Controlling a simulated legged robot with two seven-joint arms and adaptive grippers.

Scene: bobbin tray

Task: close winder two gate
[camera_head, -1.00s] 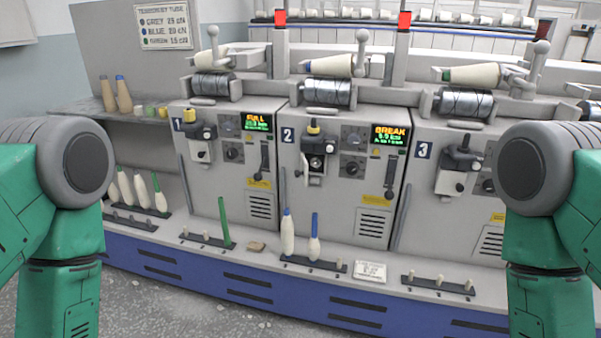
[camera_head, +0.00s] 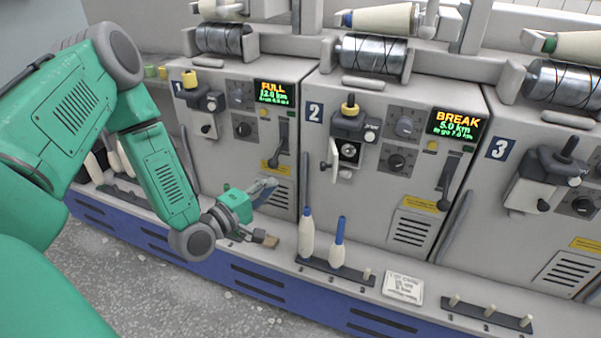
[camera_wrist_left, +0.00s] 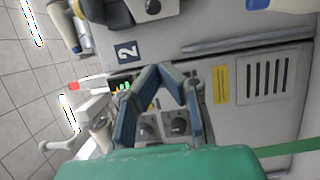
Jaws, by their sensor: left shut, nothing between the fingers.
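Winder two (camera_head: 375,215) is the middle machine, marked 2. Its gate (camera_head: 333,160) is a small white flap, swung out to the left of a dark round disc (camera_head: 349,151) under the yellow-topped yarn unit (camera_head: 350,122). The gate stands open. My left gripper (camera_head: 272,186) is shut and empty, in front of winder one's lower panel, left of and below the gate and apart from it. In the left wrist view its fingers (camera_wrist_left: 160,72) meet at the tips; the number 2 plate (camera_wrist_left: 127,51) lies beyond them. My right gripper is out of view.
Blue-tipped bobbins (camera_head: 307,235) stand on a peg rack below winder two, near my left gripper. Winder three (camera_head: 500,215) is at the right.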

